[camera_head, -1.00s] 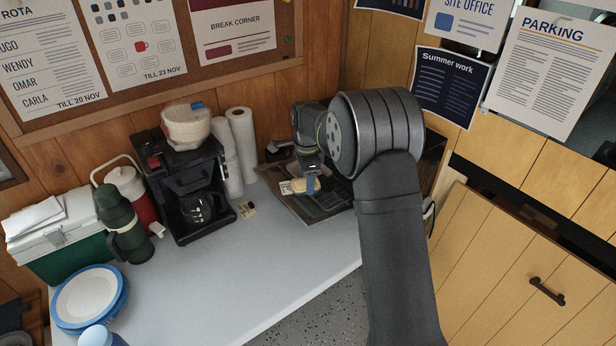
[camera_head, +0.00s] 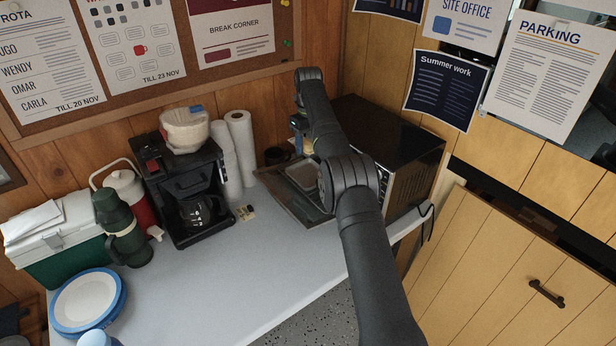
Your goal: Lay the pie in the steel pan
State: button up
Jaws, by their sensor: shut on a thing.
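My gripper (camera_head: 299,138) is raised near the back wall, above the far end of the open oven door, and partly hidden by my own arm. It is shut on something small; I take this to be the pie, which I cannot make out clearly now. The steel pan (camera_head: 301,174) is a shallow light-grey tray on the lowered oven door (camera_head: 283,197). My arm covers its right side. The visible part of the pan looks empty.
The dark oven (camera_head: 392,140) stands behind my arm at the right.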

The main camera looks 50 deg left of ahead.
jog(key=shift+w+f, duration=0.1)
jog(key=shift+f, duration=0.3)
notch_tip(320, 180, down, 9)
jog(key=shift+f, duration=0.1)
jog(key=o, duration=1)
jog(key=shift+o, duration=0.2)
jog(key=shift+r, duration=3.85)
jog(key=shift+f, duration=0.15)
jog(key=shift+f, duration=0.95)
